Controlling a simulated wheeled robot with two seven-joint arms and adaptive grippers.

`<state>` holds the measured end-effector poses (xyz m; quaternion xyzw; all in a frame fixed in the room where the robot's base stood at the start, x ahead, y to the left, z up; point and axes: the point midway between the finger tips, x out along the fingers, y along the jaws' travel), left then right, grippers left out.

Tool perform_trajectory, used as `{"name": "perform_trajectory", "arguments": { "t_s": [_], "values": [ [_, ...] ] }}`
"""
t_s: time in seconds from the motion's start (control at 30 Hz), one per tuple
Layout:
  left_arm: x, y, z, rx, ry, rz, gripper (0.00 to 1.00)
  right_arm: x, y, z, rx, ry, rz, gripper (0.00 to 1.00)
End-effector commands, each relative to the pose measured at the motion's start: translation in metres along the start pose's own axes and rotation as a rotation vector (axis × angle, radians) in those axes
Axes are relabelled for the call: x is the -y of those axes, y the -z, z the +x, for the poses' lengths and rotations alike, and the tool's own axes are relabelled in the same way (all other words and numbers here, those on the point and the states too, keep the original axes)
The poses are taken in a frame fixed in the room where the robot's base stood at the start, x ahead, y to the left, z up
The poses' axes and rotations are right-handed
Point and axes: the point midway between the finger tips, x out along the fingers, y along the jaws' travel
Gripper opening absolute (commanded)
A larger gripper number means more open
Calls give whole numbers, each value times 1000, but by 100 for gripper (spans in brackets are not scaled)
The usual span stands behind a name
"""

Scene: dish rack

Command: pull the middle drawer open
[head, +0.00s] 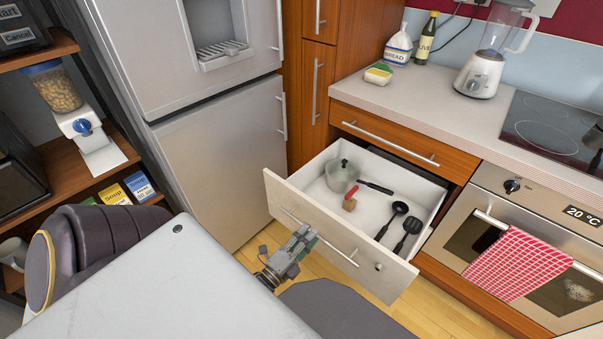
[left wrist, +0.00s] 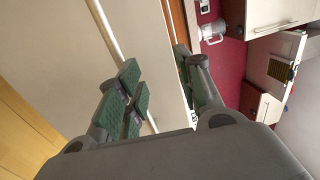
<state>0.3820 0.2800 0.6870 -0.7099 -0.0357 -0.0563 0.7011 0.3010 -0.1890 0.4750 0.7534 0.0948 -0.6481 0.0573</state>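The drawer (head: 330,236) below the top drawer stands pulled out, its pale front facing me with a long bar handle (head: 318,235). Inside lie a pot (head: 341,176), a red-and-brown item (head: 350,199), a ladle (head: 391,218) and a spatula (head: 408,234). My left gripper (head: 302,243) is at the front, close to the handle's left part. In the left wrist view its fingers (left wrist: 160,88) are spread apart, with the handle (left wrist: 107,32) passing behind the left-hand fingers. Whether they touch the handle I cannot tell. My right gripper is not clearly seen.
A closed top drawer (head: 400,142) sits above, under the counter (head: 430,98). The oven (head: 480,240) with a red checked towel (head: 515,263) is to the right. The fridge (head: 215,150) stands left. A grey-white surface (head: 170,290) fills the lower left.

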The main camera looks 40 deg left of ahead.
Motion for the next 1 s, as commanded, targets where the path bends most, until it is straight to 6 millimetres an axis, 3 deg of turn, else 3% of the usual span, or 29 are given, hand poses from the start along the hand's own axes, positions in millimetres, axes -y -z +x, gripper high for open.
{"name": "perform_trajectory", "arguments": {
  "t_s": [0.5, 1.0],
  "values": [
    [-7, 0, -24, 2, -14, 1, 34, 0, 1, -4, 0, 0, 0, 40],
    [-7, 0, -26, 1, -14, 2, 34, 0, 1, -6, 0, 0, 0, 40]
  ]
}}
